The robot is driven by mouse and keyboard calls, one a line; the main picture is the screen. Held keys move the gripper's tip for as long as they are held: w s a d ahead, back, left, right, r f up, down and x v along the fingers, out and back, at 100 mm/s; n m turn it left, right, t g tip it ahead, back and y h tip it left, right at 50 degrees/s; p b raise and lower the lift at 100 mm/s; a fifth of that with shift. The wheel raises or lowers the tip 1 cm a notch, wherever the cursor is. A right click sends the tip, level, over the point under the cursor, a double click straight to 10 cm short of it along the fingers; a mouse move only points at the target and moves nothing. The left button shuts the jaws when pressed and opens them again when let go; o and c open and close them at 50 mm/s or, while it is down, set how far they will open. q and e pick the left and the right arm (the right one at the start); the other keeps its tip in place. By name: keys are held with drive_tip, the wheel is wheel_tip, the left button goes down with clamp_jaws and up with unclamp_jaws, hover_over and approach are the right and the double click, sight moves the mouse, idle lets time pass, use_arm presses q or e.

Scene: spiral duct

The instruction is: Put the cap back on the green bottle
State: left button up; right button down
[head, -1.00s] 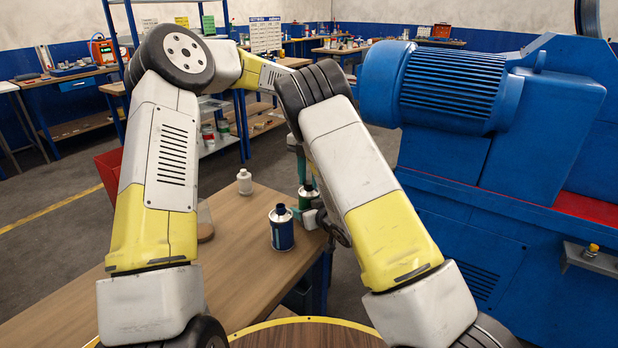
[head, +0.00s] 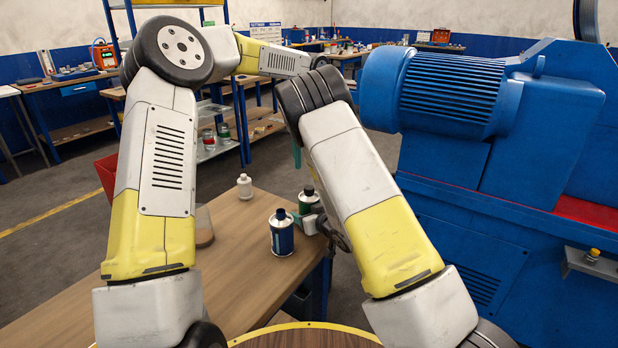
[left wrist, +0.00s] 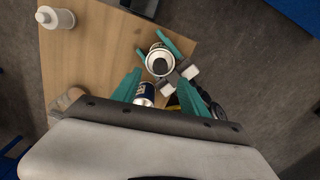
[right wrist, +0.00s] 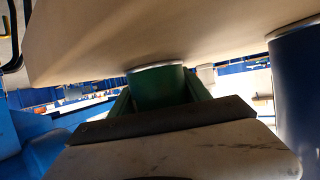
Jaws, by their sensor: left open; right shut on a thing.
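The green bottle (head: 306,202) stands upright near the table's right edge. My right gripper (right wrist: 160,98) is shut around its green body, which also shows in the right wrist view (right wrist: 165,86). In the left wrist view the bottle (left wrist: 159,58) shows from above, with a pale shoulder and a dark piece on top that looks like the cap; how well it is seated I cannot tell. My left gripper (left wrist: 159,90) is open and empty above the bottles. In the head view one teal finger of it shows above the green bottle; the rest is hidden behind my right arm.
A blue bottle (head: 282,236) with a dark top stands close to the green bottle, nearer to me. A white bottle (head: 245,187) stands farther left on the wooden table (head: 245,270). A big blue machine (head: 500,150) fills the right side. The table's middle is mostly clear.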

sight(309, 207)
use_arm(q)
wheel_tip(309, 207, up, 6)
drive_tip(key=shift+f, duration=0.15)
use_arm(e)
drive_tip(key=shift+c, duration=2.1)
unclamp_jaws()
drive_tip(key=v, duration=0.7)
drive_tip(key=shift+s+d+r, duration=0.15)
drive_tip(key=shift+s+d, duration=0.05)
drive_tip(key=shift+s, duration=0.1)
